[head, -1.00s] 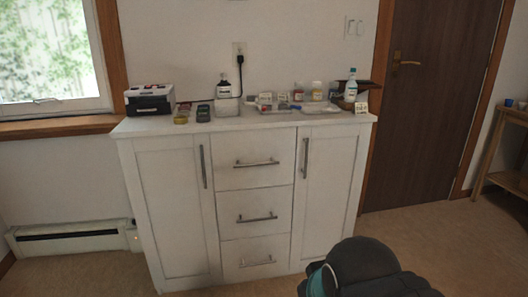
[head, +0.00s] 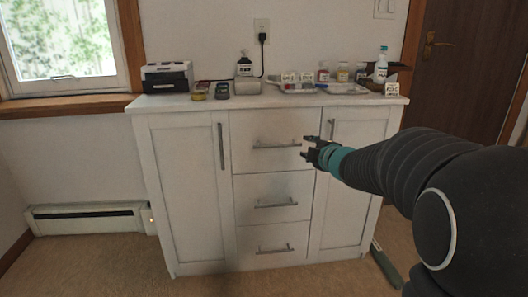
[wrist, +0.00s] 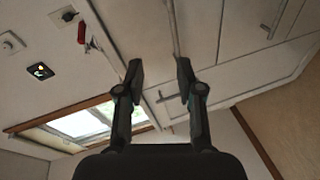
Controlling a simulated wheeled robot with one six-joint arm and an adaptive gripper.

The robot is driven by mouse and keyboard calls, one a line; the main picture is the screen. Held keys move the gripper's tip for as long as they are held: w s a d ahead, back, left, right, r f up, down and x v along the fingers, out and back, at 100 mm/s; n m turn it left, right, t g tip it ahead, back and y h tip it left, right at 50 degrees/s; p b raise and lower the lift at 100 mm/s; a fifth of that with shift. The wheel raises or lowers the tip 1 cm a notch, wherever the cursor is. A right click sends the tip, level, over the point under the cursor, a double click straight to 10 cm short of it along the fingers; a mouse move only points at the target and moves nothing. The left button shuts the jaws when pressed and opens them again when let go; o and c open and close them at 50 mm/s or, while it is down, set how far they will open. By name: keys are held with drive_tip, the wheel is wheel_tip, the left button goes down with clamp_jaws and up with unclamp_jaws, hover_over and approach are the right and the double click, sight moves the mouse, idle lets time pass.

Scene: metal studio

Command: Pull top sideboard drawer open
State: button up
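The white sideboard (head: 185,215) stands against the wall, with three drawers in its middle column. The top drawer (head: 262,127) is shut, flush with the front. Its metal bar handle (head: 277,146) runs level across it. My gripper (head: 308,150) shows just right of the handle's right end in the head view; its distance from the front is hard to judge. In the wrist view my gripper (wrist: 160,72) is open, fingers apart, with nothing between them. The wrist view is steeply turned, and I cannot tell which handle is which there.
Small bottles, trays and a black-and-white box (head: 167,78) stand on the sideboard top. Tall doors with upright handles flank the drawers. A baseboard heater (head: 88,219) is at the left, a brown door (head: 462,75) at the right. A dark green object (head: 386,265) lies on the floor at the right.

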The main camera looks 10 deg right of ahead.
sight(277, 146)
drive_tip(key=w+a+f+n+y, duration=0.1)
drive_tip(key=w+a+f, duration=0.1)
drive_tip(key=w, duration=0.3)
drive_tip(key=w+a+f+n+y, duration=0.1)
drive_tip(key=w+a+f, duration=0.1)
drive_tip(key=w, duration=0.3)
drive_tip(key=w+a+f+n+y, duration=0.1)
drive_tip(key=w+a+n, duration=0.1)
drive_tip(key=w, duration=0.3)
drive_tip(key=shift+a+f+g, duration=0.3)
drive_tip(key=shift+a+f, duration=0.1)
drive_tip(key=shift+a, duration=0.05)
clamp_jaws()
